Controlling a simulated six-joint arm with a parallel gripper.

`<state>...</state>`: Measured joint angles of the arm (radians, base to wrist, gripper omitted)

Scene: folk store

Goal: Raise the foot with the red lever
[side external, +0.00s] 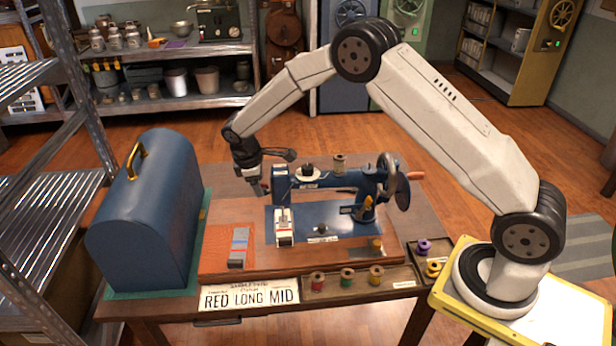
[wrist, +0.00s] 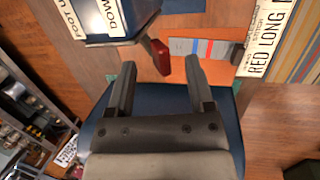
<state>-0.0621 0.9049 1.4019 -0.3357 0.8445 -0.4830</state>
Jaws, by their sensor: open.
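The blue sewing machine (side external: 330,180) stands on a wooden base on the table. In the wrist view, its head (wrist: 110,22) carries white labels reading "FOOT U…" and "DOW…", both cut off. The red lever (wrist: 161,58) sticks out beside the "DOW…" label on a dark arm. My gripper (wrist: 161,66) is open, with one finger on each side of the lever's red end; I see no clear contact. In the side view, my gripper (side external: 262,188) is at the left end of the machine's head. The foot's height is unclear.
A blue domed case (side external: 148,215) stands left of the machine. A sign (side external: 249,299) reading "RED LONG MID" and a tray with thread spools (side external: 347,279) are at the front edge. Striped cloth (side external: 239,243) lies on an orange mat. The handwheel (side external: 396,185) is at right.

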